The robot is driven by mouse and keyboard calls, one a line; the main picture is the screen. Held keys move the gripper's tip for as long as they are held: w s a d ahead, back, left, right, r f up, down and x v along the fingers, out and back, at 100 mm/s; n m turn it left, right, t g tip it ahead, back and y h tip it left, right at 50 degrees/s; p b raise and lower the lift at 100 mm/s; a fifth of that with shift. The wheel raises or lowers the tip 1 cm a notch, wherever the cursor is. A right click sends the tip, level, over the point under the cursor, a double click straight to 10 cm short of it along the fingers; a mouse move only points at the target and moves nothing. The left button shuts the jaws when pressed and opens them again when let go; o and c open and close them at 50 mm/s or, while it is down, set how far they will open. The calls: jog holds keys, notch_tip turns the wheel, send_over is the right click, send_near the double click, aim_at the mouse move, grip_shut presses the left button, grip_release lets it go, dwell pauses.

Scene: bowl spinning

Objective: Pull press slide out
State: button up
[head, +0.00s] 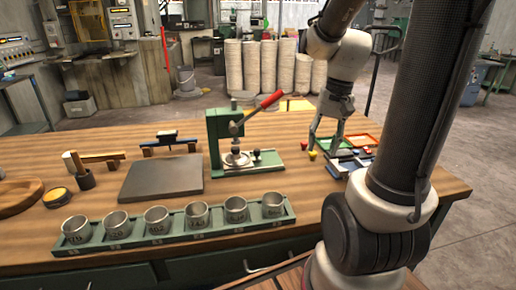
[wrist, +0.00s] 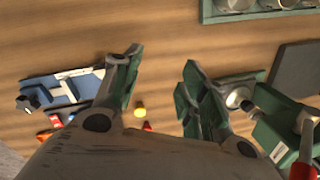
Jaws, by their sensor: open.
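A green hand press (head: 215,140) stands near the middle of the table with its red-gripped lever (head: 268,101) raised to the right. On its base, a slide with a round metal plate (head: 237,160) sits under the ram, and a small dark knob (head: 256,154) stands to its right. In the wrist view the press (wrist: 275,135) is at the right edge, its round plate (wrist: 238,97) partly behind my right finger. My gripper (head: 326,148) is open and empty, to the right of the press and apart from it; its spread fingers also show in the wrist view (wrist: 162,62).
A green rack (head: 180,236) with several metal cups runs along the front. A dark slab (head: 162,177) lies left of the press. A blue fixture (head: 350,163), an orange-edged tray (head: 361,141) and small coloured pieces lie around my gripper. Bare wood lies between press and rack.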

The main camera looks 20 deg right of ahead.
jog(key=w+d+f+m+y, duration=0.2)
jog(key=w+f+m, duration=0.4)
jog(key=w+m, duration=0.2)
jog(key=r+m+t, duration=0.1)
jog(key=m+t, duration=0.1)
jog(key=m, duration=0.6)
send_over(258, 150)
jog(key=d, duration=0.2)
jog(key=shift+s+a+r, duration=0.1)
jog(key=shift+s+a, duration=0.15)
jog(key=shift+s, duration=0.1)
jog(key=x, duration=0.4)
jog(key=shift+s+d, duration=0.1)
jog(key=shift+d, duration=0.05)
jog(key=shift+f, duration=0.45)
jog(key=shift+c, duration=0.2)
jog(key=shift+y, duration=0.3)
grip_shut()
